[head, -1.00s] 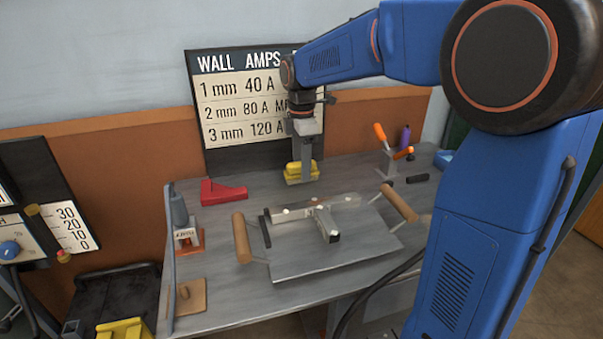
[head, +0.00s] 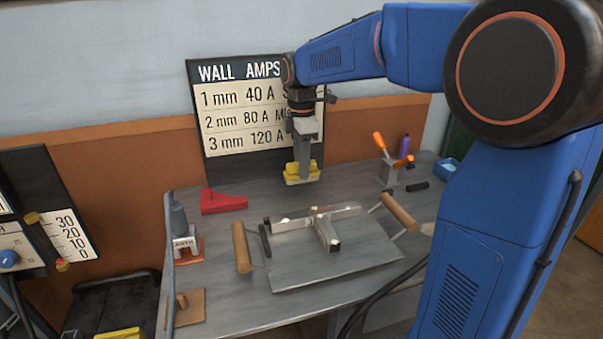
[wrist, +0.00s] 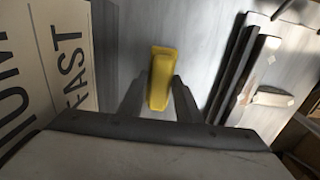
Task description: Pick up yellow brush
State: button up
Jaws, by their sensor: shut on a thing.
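The yellow brush (head: 301,178) is at the back of the workbench, in front of the amps chart. My gripper (head: 302,172) points straight down over it and is shut on it. In the wrist view the brush (wrist: 161,80) lies between the two dark fingers (wrist: 160,95), which press on its sides. Its underside is hidden, and I cannot tell whether it touches the bench top.
A red angled block (head: 222,202) lies to the left. A clamp stand (head: 388,170) is at right. The chart (head: 240,110) stands close behind.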

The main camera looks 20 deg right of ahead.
notch_tip(320, 180, up, 25)
jog(key=shift+r, duration=0.15)
